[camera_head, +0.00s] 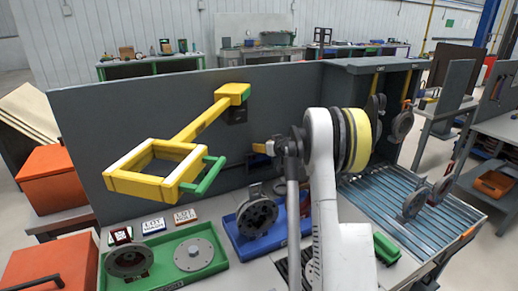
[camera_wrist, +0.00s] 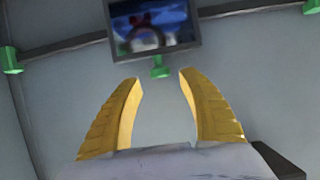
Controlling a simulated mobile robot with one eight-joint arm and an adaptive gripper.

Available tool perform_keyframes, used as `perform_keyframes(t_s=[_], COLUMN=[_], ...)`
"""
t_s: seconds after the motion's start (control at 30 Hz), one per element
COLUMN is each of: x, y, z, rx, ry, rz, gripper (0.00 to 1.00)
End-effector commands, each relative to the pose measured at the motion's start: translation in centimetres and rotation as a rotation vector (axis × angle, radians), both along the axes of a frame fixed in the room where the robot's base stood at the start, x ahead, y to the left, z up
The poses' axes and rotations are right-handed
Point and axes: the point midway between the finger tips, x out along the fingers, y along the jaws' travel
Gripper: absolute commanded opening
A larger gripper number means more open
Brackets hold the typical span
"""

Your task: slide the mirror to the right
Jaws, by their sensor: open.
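The mirror (camera_wrist: 151,27) shows in the wrist view as a dark-framed panel with a blurred reflection of blue, white and red shapes. A small green knob (camera_wrist: 160,68) hangs from its lower edge. My gripper (camera_wrist: 159,78) is open, with two yellow fingers below the mirror. The green knob lies in line with the gap between the fingertips, just ahead of them in the picture; I cannot tell the depth. No object shows between the fingers. In the head view I cannot make out the mirror; my arm covers part of the grey wall.
A dark rail (camera_wrist: 245,10) runs behind the mirror, with green end pieces at left (camera_wrist: 10,60) and right (camera_wrist: 312,6). A yellow frame with a green handle (camera_head: 204,176) juts from the grey wall (camera_head: 290,90). Green (camera_head: 215,236) and blue (camera_head: 240,248) trays lie below. A roller conveyor (camera_head: 385,205) stands right.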

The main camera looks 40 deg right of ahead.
Motion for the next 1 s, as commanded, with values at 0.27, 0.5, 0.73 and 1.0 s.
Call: perform_keyframes(t_s=[0.27, 0.5, 0.73, 1.0], x=[2.9, 3.1, 3.1, 2.9], y=[-0.6, -0.7, -0.7, -1.2], z=[-1.3, -1.2, -1.2, -1.2], rx=[0.0, 0.001, 0.002, 0.001], ry=[0.0, 0.0, 0.001, 0.0], rz=[0.001, 0.001, 0.001, -0.001], gripper=[0.48, 0.48, 0.0, 0.0])
